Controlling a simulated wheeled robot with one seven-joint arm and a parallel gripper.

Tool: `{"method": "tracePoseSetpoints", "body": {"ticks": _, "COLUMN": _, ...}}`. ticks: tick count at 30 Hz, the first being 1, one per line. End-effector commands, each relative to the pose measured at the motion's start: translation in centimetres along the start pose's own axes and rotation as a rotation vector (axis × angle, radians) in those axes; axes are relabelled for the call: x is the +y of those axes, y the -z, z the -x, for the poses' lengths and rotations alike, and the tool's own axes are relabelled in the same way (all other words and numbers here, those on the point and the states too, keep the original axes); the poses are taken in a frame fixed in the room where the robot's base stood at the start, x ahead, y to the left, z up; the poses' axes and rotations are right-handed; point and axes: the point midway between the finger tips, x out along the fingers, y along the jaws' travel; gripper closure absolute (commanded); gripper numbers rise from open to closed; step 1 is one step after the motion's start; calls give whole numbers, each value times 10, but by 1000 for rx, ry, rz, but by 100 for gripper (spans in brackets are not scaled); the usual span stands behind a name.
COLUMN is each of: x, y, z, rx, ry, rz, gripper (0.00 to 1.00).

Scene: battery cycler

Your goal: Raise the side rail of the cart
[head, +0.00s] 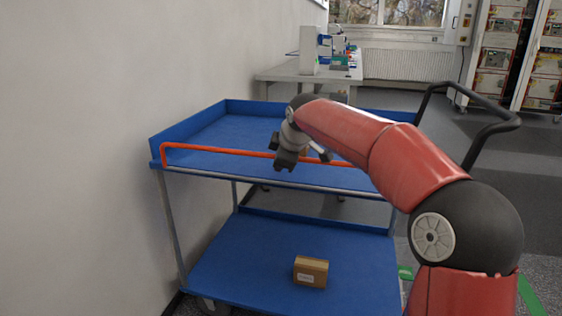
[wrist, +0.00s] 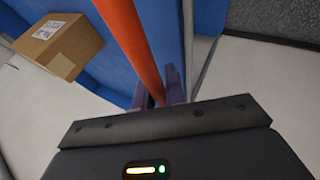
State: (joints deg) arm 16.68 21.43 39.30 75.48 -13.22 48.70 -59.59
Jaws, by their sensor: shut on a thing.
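The orange side rail (head: 222,151) runs along the near long edge of the blue cart's top tray (head: 215,131). Its left end bends down to the tray's front left corner. Its right part passes behind my red arm. My gripper (head: 286,163) is at the rail near its middle. In the wrist view the rail (wrist: 129,42) runs down between the two fingers of my gripper (wrist: 162,90), which are shut on it.
A cardboard box (head: 311,271) sits on the cart's lower shelf (head: 240,262). A box (wrist: 57,42) shows beside the rail in the wrist view. A white wall (head: 75,150) stands close on the left. The cart's black handle (head: 505,125) is at the right.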

Motion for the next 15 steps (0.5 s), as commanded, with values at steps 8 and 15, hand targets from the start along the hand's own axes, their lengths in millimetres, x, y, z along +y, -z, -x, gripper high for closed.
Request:
{"method": "tracePoseSetpoints", "body": {"ticks": 8, "x": 0, "y": -1, "z": -1, "rx": -1, "ry": -1, "rz": -1, "gripper": 68}}
{"method": "tracePoseSetpoints", "body": {"ticks": 15, "x": 0, "y": 0, "z": 0, "rx": 0, "ry": -2, "rz": 0, "gripper": 66}}
